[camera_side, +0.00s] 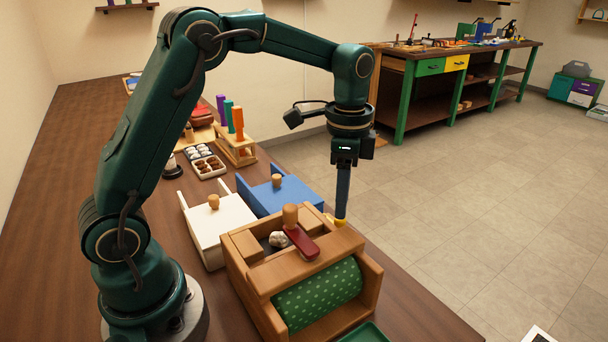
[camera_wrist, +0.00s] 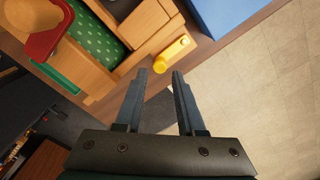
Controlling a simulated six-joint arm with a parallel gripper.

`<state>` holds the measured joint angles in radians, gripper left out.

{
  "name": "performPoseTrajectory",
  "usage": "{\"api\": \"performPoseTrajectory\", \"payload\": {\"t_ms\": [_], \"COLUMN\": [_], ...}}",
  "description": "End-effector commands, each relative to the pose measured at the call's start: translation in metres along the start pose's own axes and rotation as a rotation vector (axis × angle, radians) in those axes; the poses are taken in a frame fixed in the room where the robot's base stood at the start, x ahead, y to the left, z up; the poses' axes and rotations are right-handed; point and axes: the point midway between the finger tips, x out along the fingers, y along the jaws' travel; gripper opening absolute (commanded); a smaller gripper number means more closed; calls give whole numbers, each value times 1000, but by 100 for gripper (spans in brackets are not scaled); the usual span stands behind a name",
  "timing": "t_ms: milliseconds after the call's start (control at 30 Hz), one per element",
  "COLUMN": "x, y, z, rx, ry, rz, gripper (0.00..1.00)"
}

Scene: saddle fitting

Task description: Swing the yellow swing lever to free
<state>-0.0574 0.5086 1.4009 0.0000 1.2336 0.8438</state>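The yellow swing lever (camera_wrist: 172,54) is a short bar with a small round knob, at the edge of the wooden fixture (camera_wrist: 143,22) in the wrist view. In the side view, a small part of the yellow lever (camera_side: 339,221) shows at the fixture's far right corner, mostly hidden by my gripper (camera_side: 342,215). In the wrist view my gripper (camera_wrist: 160,73) is open and empty, its fingertips just short of the lever, which lies ahead of the gap. I cannot tell whether they touch.
A red lever (camera_side: 302,243) lies across the fixture top, near a wooden knob (camera_side: 290,216) and a whitish lump (camera_side: 277,239). A green dotted roll (camera_side: 318,294) fills the front. Blue (camera_side: 270,195) and white (camera_side: 222,230) boxes stand behind. Open floor lies to the right.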

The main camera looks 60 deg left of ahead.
Motion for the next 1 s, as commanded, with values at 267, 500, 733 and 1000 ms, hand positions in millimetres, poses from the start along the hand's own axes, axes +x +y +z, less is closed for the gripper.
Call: {"api": "performPoseTrajectory", "payload": {"t_ms": [267,500,733,1000], "x": [33,39,39,39], "y": [1,0,0,0], "z": [1,0,0,0], "rx": [-1,-2,-2,-14], "ry": [-1,1,1,2], "rz": [1,-1,-2,-2], "gripper": [38,38,0,0]}}
